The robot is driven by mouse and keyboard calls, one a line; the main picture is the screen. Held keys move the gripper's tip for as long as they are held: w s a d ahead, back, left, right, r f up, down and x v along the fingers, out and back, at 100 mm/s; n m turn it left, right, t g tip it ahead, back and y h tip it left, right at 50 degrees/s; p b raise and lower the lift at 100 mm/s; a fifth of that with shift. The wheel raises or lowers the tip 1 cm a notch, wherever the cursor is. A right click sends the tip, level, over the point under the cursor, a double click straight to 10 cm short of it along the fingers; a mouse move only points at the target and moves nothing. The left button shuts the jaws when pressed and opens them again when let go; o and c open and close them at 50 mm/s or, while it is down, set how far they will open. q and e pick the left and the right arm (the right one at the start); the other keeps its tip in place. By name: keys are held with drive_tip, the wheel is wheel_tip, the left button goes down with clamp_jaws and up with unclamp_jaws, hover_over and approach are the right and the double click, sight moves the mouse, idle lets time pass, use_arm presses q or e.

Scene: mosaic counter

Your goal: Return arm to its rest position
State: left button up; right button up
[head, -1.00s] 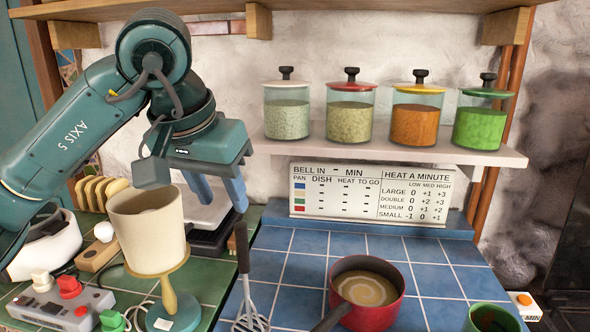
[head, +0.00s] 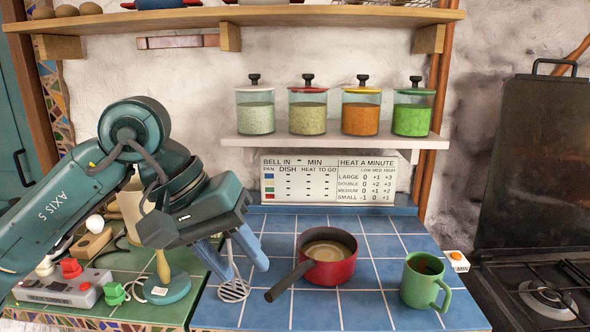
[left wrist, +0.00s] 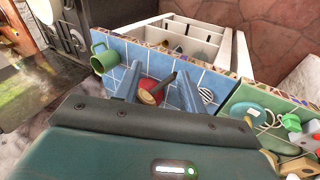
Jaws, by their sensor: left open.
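My left arm comes in from the left in the head view, bent at the elbow, with its dark teal gripper (head: 247,274) pointing down over the blue tiles. The two blue-grey fingers are apart with nothing held between them. They also show in the left wrist view (left wrist: 158,70), spread in front of the red pan (left wrist: 149,86). In the head view the gripper is left of the red pan (head: 328,268) and partly hides the whisk (head: 235,289). I cannot tell its height over the counter. My right gripper is not in view.
A cream-shaded lamp (head: 168,289) stands behind my arm, its shade partly hidden. A green mug (head: 424,281) stands right of the pan. A shelf (head: 350,141) with several jars hangs above the sign (head: 328,180). A stove (head: 535,295) is at right.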

use_arm(q)
drive_tip(key=s+d+n+g+h, duration=0.7)
drive_tip(key=d+h, duration=0.2)
drive_tip(key=w+a+f+m+t+h+p, duration=0.1)
drive_tip(key=w+a+f+m+t, duration=0.3)
drive_tip(key=m+t, duration=1)
drive_tip(key=w+a+f+m+t+h+p, duration=0.1)
drive_tip(key=w+a+f+m+t, duration=0.3)
drive_tip(key=m+t, duration=0.9)
drive_tip(key=a+f+n+g+y, duration=0.4)
drive_tip(key=f+n+y, duration=0.45)
drive_tip(key=f, duration=0.45)
drive_tip(key=s+a+f+n+g+y, duration=0.2)
drive_tip(key=s+f+n, duration=0.3)
drive_tip(key=f, duration=0.3)
drive_tip(key=s+a+f+n+g+y+p, duration=0.1)
drive_tip(key=s+f+n+g, duration=0.3)
drive_tip(key=s+f, duration=0.4)
drive_tip(key=shift+a+n+g+y, duration=0.3)
drive_tip(key=shift+a+n+y, duration=0.15)
drive_tip(key=shift+y, duration=0.3)
